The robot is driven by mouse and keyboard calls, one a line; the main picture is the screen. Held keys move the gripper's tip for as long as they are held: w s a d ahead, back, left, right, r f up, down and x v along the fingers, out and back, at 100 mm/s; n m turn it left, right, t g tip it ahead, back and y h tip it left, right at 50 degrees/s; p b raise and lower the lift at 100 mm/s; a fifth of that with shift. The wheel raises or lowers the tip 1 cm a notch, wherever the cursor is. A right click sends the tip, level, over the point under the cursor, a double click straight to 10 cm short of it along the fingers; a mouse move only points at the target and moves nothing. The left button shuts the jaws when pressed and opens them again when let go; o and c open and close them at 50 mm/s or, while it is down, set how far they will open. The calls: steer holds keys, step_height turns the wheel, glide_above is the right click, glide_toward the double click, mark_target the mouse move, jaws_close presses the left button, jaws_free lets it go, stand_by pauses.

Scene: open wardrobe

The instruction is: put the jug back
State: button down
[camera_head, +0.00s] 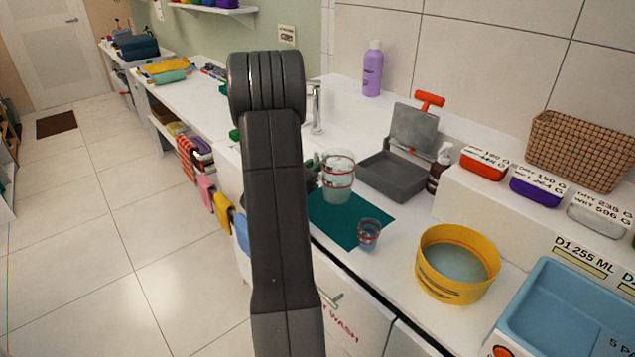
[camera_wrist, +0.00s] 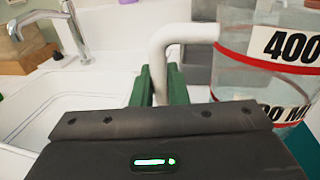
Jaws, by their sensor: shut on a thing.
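The jug (camera_head: 338,180) is clear with red bands, upright over the back part of a dark green mat (camera_head: 335,224). I cannot tell whether it touches the mat. In the wrist view the jug (camera_wrist: 262,75) fills the right side, with a "400" label and a pale handle (camera_wrist: 188,34). My gripper (camera_wrist: 161,84) has its green fingers on either side of the handle's lower end, shut on it. In the head view my gripper (camera_head: 313,168) is mostly hidden behind my arm, at the jug's left.
A small red-banded cup (camera_head: 369,234) stands on the mat's right part. A grey tray (camera_head: 393,176), a yellow round tub (camera_head: 457,264) and a blue basin (camera_head: 570,310) stand to the right. A sink tap (camera_head: 316,108) is behind, and the sink (camera_wrist: 60,105) shows left in the wrist view.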

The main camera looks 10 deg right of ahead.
steer(key=shift+f, duration=2.3)
steer(key=shift+f, duration=0.2)
steer(key=c, duration=1.4)
jaws_free()
steer(key=shift+c, duration=0.2)
steer(key=shift+r, duration=0.1)
steer(key=shift+r, duration=0.2)
steer(key=b+v, duration=0.1)
steer(key=v, duration=1.1)
